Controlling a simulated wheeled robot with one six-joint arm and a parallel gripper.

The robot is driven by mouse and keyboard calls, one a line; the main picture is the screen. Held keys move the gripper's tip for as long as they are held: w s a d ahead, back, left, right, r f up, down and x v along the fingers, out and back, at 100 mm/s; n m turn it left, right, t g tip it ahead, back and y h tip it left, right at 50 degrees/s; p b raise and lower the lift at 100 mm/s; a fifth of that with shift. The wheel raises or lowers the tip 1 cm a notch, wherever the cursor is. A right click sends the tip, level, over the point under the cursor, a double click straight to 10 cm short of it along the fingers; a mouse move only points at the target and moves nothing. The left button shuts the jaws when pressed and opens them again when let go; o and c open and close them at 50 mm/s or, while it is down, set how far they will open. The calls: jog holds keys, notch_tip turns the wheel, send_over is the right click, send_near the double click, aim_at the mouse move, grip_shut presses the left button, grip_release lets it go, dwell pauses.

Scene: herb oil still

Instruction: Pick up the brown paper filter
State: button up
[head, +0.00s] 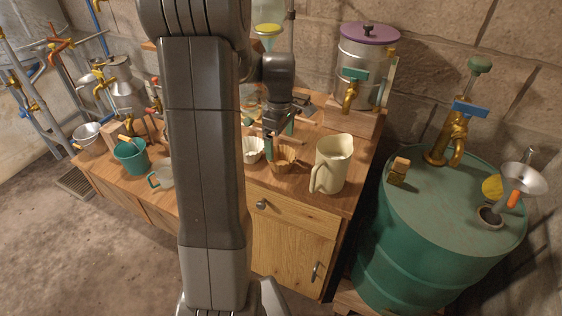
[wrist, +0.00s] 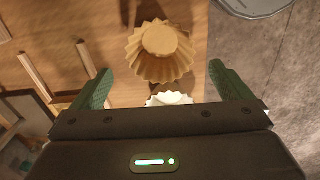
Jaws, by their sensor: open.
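The brown paper filter (head: 286,160) is a fluted cup standing on the wooden counter, left of the cream jug. It also shows in the wrist view (wrist: 160,50), top centre, between and a little beyond the fingertips. A white paper filter (head: 252,150) stands just left of it; in the wrist view its rim (wrist: 168,99) shows partly behind the gripper body. My gripper (head: 280,137) is above the counter close to the brown filter, open and empty, with its green fingers (wrist: 162,70) spread wider than the filter. I cannot tell the exact height gap.
The cream jug (head: 333,165) stands close on the right. A metal tank with a purple lid (head: 367,60) is behind on a wooden stand. A teal bucket (head: 131,156) and a glass cup (head: 161,176) are at the left. A green drum (head: 440,215) stands right of the counter.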

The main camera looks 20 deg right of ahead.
aim_at(281, 151)
notch_tip(281, 151, down, 5)
jog(key=shift+s+d+r, duration=0.1)
jog(key=shift+s+r, duration=0.05)
jog(key=shift+r, duration=0.05)
jog(key=c, duration=1.1)
